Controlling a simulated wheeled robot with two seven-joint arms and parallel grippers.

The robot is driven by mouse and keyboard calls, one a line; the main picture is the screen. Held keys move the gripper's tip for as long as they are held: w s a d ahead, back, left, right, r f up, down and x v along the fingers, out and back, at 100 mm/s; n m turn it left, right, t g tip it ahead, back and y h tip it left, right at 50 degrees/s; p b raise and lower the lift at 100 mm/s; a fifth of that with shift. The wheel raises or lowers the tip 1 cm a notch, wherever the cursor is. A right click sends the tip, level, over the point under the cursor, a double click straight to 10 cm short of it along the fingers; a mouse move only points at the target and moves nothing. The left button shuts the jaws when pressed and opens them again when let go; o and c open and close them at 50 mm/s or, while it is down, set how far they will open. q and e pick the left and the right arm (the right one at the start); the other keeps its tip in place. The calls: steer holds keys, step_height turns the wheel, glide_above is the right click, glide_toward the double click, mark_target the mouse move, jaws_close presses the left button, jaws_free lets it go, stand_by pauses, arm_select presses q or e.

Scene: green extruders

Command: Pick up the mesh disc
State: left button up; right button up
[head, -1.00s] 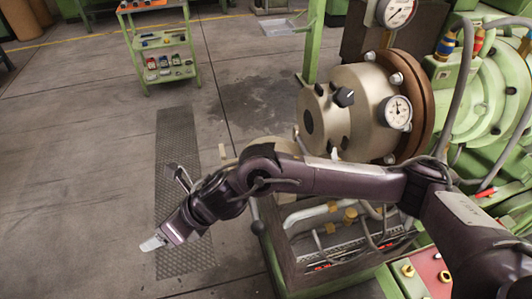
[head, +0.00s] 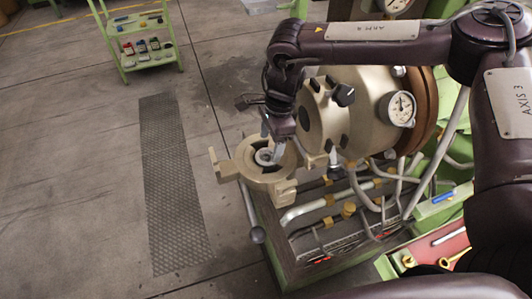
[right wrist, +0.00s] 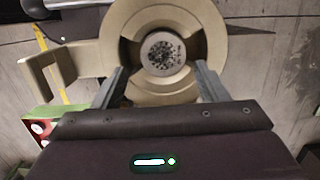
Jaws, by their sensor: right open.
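The mesh disc (right wrist: 163,53) is a small round plate with dark holes, set in the middle of a beige ring-shaped holder (right wrist: 203,25). In the head view the holder (head: 238,171) stands out beside the extruder's front, and the disc (head: 267,157) shows partly at its centre, below my fingers. My right gripper (head: 272,151) is over the holder, pointing down. In the right wrist view its two fingers (right wrist: 160,77) are spread apart, one on each side below the disc, with nothing between them. My left gripper is out of view.
The beige extruder barrel (head: 360,110) with a pressure gauge (head: 402,108) is close to the right of my gripper. Pipes (head: 310,208) run below. A green shelf cart (head: 150,45) stands far back left. The floor to the left is clear.

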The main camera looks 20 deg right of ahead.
mark_target(267, 156)
steer(key=f, duration=0.1)
steer(key=f+p, duration=0.1)
steer(key=f, duration=0.2)
steer(key=shift+w+a+p, duration=0.1)
steer(key=shift+a+p, duration=0.15)
steer(key=shift+p, duration=0.05)
steer(key=shift+f, duration=0.3)
steer(key=shift+c, duration=1.4)
steer(key=c, duration=0.5)
steer(key=shift+w, duration=0.1)
steer(key=shift+c, duration=0.7)
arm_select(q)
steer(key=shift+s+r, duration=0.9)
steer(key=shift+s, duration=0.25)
